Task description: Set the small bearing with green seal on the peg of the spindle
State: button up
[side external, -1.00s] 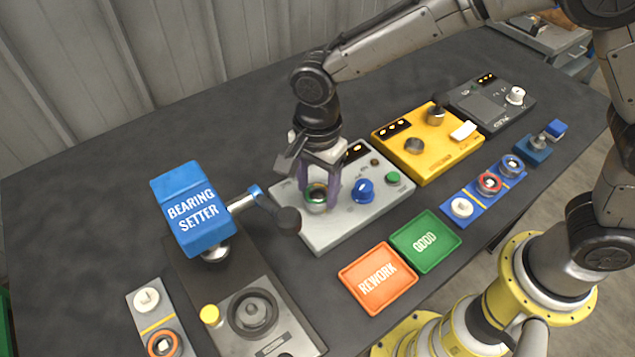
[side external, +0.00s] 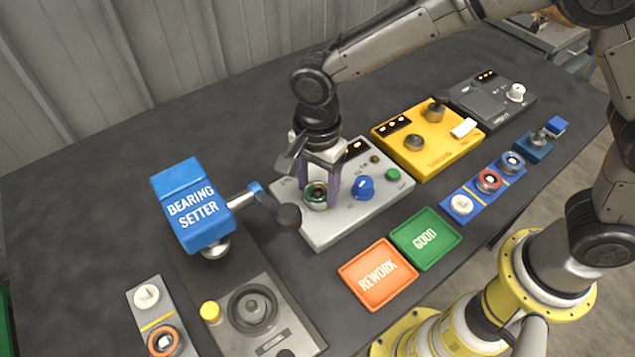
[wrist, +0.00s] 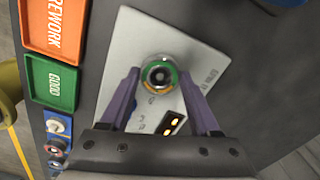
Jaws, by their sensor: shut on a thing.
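The small bearing with green seal (side external: 317,194) is between the two purple fingers of my gripper (side external: 319,190), over the left part of the light grey box with a blue knob (side external: 325,232). In the wrist view the bearing (wrist: 160,75) shows as a metal ring with a green band, and the gripper (wrist: 160,78) is shut on it. A round grey part shows in the bearing's middle. The spindle's peg is not clearly visible, and I cannot tell whether the bearing is around it or just above it.
The blue bearing setter (side external: 193,208) and its dark-ended lever (side external: 287,217) stand left of the gripper. A yellow box (side external: 428,150) is to the right. Orange REWORK (side external: 378,275) and green GOOD (side external: 425,240) trays lie in front. A blue rack (side external: 462,204) holds more rings.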

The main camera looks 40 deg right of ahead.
jog(key=o, duration=1.5)
jog(key=shift+o, duration=0.4)
notch_tip(320, 180, up, 8)
dwell(0.5)
